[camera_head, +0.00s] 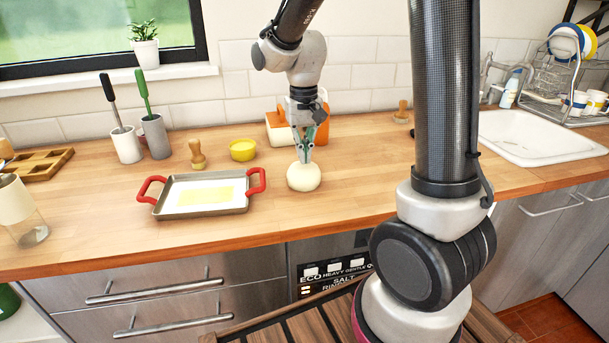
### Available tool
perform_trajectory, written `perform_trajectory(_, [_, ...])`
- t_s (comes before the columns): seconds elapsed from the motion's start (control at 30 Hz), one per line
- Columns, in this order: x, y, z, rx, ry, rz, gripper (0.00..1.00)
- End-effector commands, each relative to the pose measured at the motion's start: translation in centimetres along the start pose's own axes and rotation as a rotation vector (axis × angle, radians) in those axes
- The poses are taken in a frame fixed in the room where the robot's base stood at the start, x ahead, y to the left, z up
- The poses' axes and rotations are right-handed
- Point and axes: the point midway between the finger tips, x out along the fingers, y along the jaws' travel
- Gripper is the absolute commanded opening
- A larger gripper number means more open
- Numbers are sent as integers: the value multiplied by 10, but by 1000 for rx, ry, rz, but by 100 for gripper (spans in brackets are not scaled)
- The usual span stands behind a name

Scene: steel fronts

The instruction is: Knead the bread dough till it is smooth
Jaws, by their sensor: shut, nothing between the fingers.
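The bread dough (304,178) is a pale, rounded ball on the wooden counter, near the middle of the head view. Its surface looks fairly even, but fine texture is too small to tell. My gripper (304,160) points down right above the dough, with its fingers together and nothing between them. The fingertips meet or overlap the top of the dough in the picture; I cannot tell how far they press in.
A baking tray (200,210) with red handles lies left of the dough. A yellow bowl (242,149), a wooden stamp-like tool (197,155) and an orange and white object (279,130) stand behind. A sink (540,139) is at right. Counter right of the dough is clear.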

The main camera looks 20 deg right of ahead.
Motion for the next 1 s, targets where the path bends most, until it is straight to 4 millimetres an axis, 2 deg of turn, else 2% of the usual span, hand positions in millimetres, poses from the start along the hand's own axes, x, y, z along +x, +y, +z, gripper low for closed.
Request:
perform_trajectory(0.67, [21, 0, 0, 0, -1, 0, 0])
perform_trajectory(1.0, [15, 0, 0, 0, 1, 0, 0])
